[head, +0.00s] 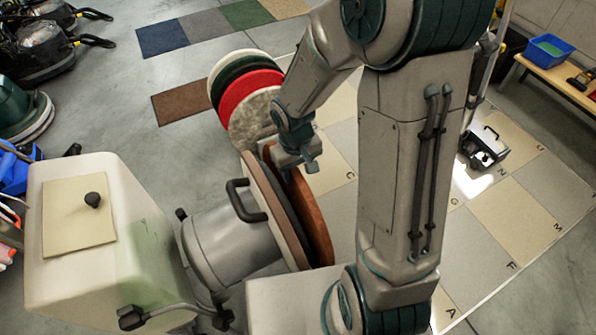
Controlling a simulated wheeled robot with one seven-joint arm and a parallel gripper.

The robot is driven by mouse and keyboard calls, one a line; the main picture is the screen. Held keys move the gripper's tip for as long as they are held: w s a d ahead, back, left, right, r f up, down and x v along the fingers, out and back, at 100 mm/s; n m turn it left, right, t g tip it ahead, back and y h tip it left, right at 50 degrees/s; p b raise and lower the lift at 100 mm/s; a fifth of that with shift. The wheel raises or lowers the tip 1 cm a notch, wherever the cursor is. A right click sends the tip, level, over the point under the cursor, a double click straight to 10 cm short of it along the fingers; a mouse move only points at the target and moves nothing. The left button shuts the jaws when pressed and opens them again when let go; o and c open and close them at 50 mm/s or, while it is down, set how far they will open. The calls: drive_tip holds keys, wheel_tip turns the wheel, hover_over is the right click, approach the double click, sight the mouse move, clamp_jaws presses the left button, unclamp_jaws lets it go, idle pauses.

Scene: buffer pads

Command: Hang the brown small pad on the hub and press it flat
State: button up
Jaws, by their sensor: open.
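The brown pad (314,224) stands on edge, nearly upright, facing right, beside the dark disc (287,214) of a tipped-back floor machine (228,245). Its upper left side overlaps the disc in the picture. The hub is hidden behind the pad, so I cannot tell whether the pad is seated on it or lies flat. My gripper (307,163) is open, pointing down at the pad's upper edge. I cannot tell whether its fingers touch the pad.
Several round pads, with a red one (236,98) among them, stand in a row behind my arm. A lettered, checkered mat (511,218) covers the floor to the right, with a small grey case (487,148). A bench with a blue bin (549,50) stands at far right.

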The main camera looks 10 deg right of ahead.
wheel_tip(320, 180, up, 12)
drive_tip(key=p, duration=0.2)
drive_tip(key=shift+a, duration=0.4)
drive_tip(key=shift+s+r, duration=0.15)
drive_tip(key=s+d+r+m+t+p, duration=0.1)
drive_tip(key=s+d+r+m+p, duration=0.1)
drive_tip(key=r, duration=0.6)
drive_tip(key=s+d+r+m+t+p, duration=0.1)
drive_tip(key=s+d+r+p, duration=0.4)
drive_tip(key=s+r+p, duration=0.2)
wheel_tip(320, 180, up, 2)
drive_tip(key=shift+s+d+r+m+t+y, duration=0.2)
drive_tip(key=shift+s+m+t+y, duration=0.15)
drive_tip(key=shift+s, duration=0.7)
clamp_jaws()
drive_tip(key=shift+a, duration=0.15)
